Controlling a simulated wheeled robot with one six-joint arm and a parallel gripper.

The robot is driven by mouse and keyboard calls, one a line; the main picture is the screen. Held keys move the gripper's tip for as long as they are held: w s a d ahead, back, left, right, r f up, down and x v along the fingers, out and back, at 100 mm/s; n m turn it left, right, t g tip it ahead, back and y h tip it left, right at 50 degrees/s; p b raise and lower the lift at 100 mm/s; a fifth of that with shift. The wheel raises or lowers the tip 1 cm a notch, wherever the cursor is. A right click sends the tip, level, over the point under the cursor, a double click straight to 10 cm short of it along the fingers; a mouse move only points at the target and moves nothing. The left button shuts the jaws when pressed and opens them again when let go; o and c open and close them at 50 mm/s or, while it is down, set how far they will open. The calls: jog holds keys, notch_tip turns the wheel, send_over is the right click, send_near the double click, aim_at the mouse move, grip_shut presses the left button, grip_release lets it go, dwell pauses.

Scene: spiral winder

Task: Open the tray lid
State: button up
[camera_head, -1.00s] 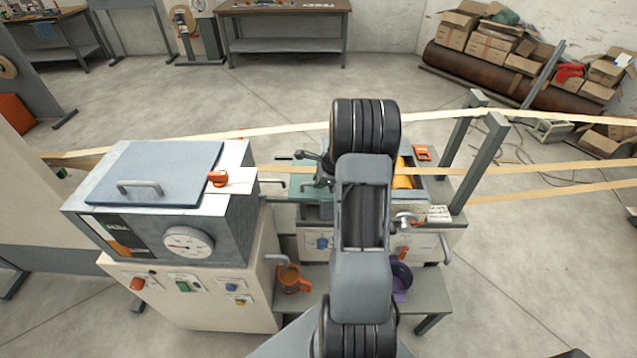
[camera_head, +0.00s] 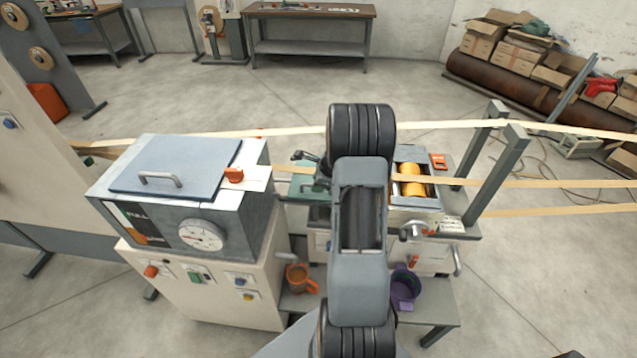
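A flat blue-grey lid (camera_head: 178,166) with a grey bar handle (camera_head: 160,179) lies closed on top of a grey metal box (camera_head: 235,218) at the left. An orange latch-like part (camera_head: 233,175) sits at the lid's right edge. My arm stands in the middle of the view, to the right of the box. A dark part of my gripper (camera_head: 318,172) shows just left of the arm, apart from the lid and its handle. The arm hides most of the gripper, and its fingers cannot be made out clearly.
A dial (camera_head: 201,236) and several buttons are on the box's cabinet front. Right of my arm is an open tray with a yellow roller (camera_head: 411,182). Tan strips (camera_head: 450,126) run across behind. An orange mug (camera_head: 301,278) and purple pot (camera_head: 404,288) stand on a low shelf.

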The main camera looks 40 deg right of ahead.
jog(key=shift+o, duration=0.3)
jog(key=b+v, duration=0.1)
jog(key=v, duration=1.2)
jog(key=shift+s+r, duration=0.2)
jog(key=shift+r, duration=0.15)
jog(key=s+a+r+n, duration=0.2)
jog(key=s+a+n, duration=0.2)
jog(key=a+n, duration=0.4)
jog(key=s+a+r+n+h, duration=0.1)
jog(key=s+a+n, duration=0.3)
jog(key=a+n, duration=0.5)
jog(key=s+a+r+n, duration=0.3)
jog(key=s+a+n, duration=0.1)
jog(key=a+n, duration=0.5)
jog(key=shift+s+a+r+h, duration=0.35)
jog(key=shift+s+a+h, duration=0.05)
jog(key=shift+a, duration=0.6)
